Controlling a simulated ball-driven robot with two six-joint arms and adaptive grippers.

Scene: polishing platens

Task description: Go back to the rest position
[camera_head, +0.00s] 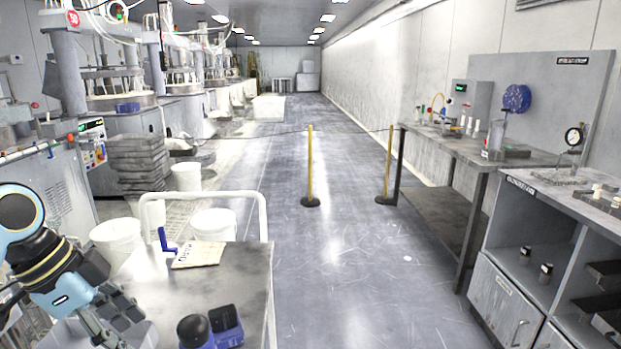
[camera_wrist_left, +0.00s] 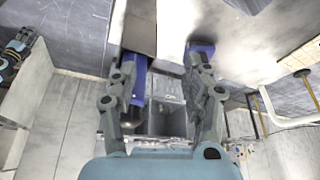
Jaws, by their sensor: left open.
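My left arm comes in from the lower left in the head view, with its gripper (camera_head: 122,322) low beside the left side of the grey cart (camera_head: 250,290). In the left wrist view the two fingers of this gripper (camera_wrist_left: 163,60) stand wide apart, and I see nothing held between them. Blue patches show beside both fingertips there; I cannot tell what they belong to. My right gripper is in neither view.
On the cart are a blue upright piece (camera_head: 166,241), a paper card (camera_head: 199,255) and a blue-black object (camera_head: 212,328). White buckets (camera_head: 117,238) stand behind it. A yellow post (camera_head: 310,165) stands in the aisle.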

